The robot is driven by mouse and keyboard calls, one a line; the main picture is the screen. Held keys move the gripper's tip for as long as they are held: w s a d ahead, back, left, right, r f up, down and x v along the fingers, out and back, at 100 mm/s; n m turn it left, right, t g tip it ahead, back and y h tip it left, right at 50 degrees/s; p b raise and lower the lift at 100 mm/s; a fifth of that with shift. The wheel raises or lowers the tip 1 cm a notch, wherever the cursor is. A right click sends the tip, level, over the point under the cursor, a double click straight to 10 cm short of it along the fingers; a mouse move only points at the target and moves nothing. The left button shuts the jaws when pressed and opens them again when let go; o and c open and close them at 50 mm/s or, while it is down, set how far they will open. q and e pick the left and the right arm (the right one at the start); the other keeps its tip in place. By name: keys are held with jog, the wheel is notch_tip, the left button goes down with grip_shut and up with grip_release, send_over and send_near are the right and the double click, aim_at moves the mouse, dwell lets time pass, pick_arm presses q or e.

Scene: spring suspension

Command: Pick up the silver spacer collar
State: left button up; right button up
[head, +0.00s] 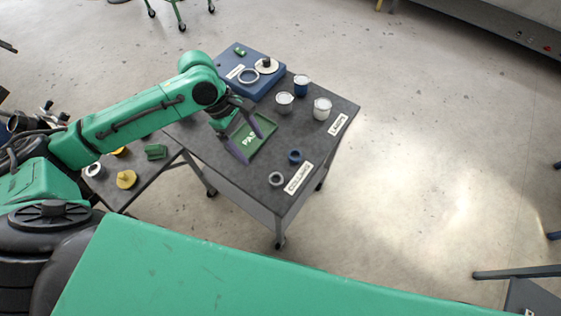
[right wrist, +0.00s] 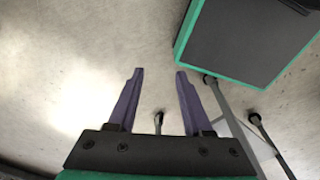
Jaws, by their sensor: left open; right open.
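The silver spacer collar (head: 277,179), a small grey ring, lies flat near the front corner of the dark table (head: 245,185), beside a white label reading like "COLLARS" (head: 299,178). A blue collar (head: 295,156) lies just behind it. My left gripper (head: 258,145) is open, with its purple fingers over the green pad (head: 262,137), up and left of the silver collar and apart from it. I see nothing between the fingers. My right gripper (right wrist: 160,72) is open and empty in the right wrist view, with bare floor beyond its fingers.
Several cups, one blue (head: 301,86) and one white (head: 322,108), stand at the right. A lower side table (head: 125,195) holds yellow and green parts.

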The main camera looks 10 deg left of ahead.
pick_arm(q)
send_near(274, 178)
jog(key=shift+s+d+f+p, duration=0.15)
jog(key=shift+f+p, duration=0.05)
jog(key=shift+f, duration=0.35)
jog(key=shift+s+d+f+p, duration=0.1)
jog(key=shift+s+f+p, duration=0.1)
jog(key=shift+f, duration=0.35)
jog(key=x, duration=0.3)
jog(key=p+x, duration=0.1)
jog(key=x, duration=0.1)
jog(key=shift+w+d+f, duration=0.2)
jog(key=shift+w+d, duration=0.15)
jog(key=shift+d+f, duration=0.1)
jog(key=shift+f, duration=0.1)
jog(key=shift+s, duration=0.1)
jog(key=shift+c, duration=0.3)
pick_arm(e)
jog(key=shift+s+a+r, duration=0.1)
jog(key=shift+s+r, duration=0.15)
jog(key=shift+r, duration=0.2)
jog(key=shift+s+a+r, duration=0.1)
jog(key=shift+s+r, duration=0.15)
jog(key=shift+r, duration=0.2)
pick_arm(q)
grip_shut()
pick_arm(e)
jog(key=shift+d, duration=0.1)
pick_arm(q)
jog(key=shift+r, duration=0.1)
